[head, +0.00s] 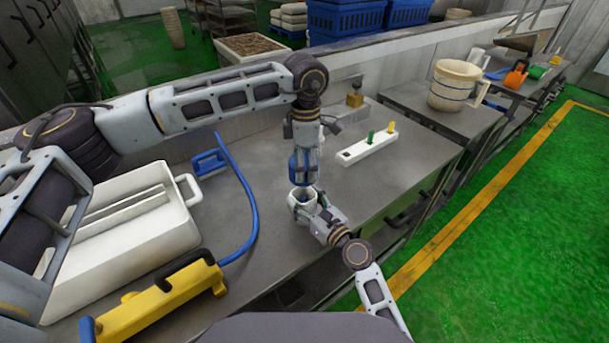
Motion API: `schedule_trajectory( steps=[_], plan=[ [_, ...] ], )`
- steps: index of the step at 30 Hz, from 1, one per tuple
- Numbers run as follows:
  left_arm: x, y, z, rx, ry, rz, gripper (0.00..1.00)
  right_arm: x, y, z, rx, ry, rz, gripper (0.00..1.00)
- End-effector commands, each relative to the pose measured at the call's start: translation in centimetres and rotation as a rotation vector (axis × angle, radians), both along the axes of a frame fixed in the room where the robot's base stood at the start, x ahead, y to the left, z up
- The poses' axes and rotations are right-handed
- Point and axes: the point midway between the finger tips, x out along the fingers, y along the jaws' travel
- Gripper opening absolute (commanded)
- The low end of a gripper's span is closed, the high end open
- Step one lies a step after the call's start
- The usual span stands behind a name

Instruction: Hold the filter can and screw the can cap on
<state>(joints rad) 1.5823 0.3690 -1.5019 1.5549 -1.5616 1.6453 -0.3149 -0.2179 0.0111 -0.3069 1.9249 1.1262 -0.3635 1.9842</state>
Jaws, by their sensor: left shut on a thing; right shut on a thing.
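A small white can (297,201) stands upright near the middle of the metal bench, its round rim facing up. My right gripper (309,205) comes in from the lower right and is shut on the can's side, partly covering it. My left gripper (304,178) points straight down above the can and is shut on a blue piece (293,168), which looks like the can cap. The cap is right over the can's mouth. The fingers hide whether the cap touches the rim.
A white tray (183,225) and a yellow tool (160,300) with a blue hose (250,215) lie on the left. A white block (362,150) with green and yellow pegs sits behind right. A cream jug (452,85) stands farther right. The bench front right of the can is bare.

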Motion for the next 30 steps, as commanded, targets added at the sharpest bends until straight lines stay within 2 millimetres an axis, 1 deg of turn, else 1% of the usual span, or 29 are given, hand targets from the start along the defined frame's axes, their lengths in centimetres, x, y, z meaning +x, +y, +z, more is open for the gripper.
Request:
schedule_trajectory(
  steps=[6, 12, 30],
  plan=[
    [0.0, 0.0, -2.1, 0.000, 0.002, 0.000, 0.51, 0.0, 0.0, 0.0, 0.000, 0.000, 0.000, 0.17],
    [0.0, 0.0, -3.3, -0.001, -0.001, 0.000, 0.51, 0.0, 0.0, 0.0, 0.000, 0.000, 0.000, 0.17],
    [0.0, 0.0, -3.3, -0.001, -0.001, 0.000, 0.51, 0.0, 0.0, 0.0, 0.000, 0.000, -0.001, 0.17]
  ],
)
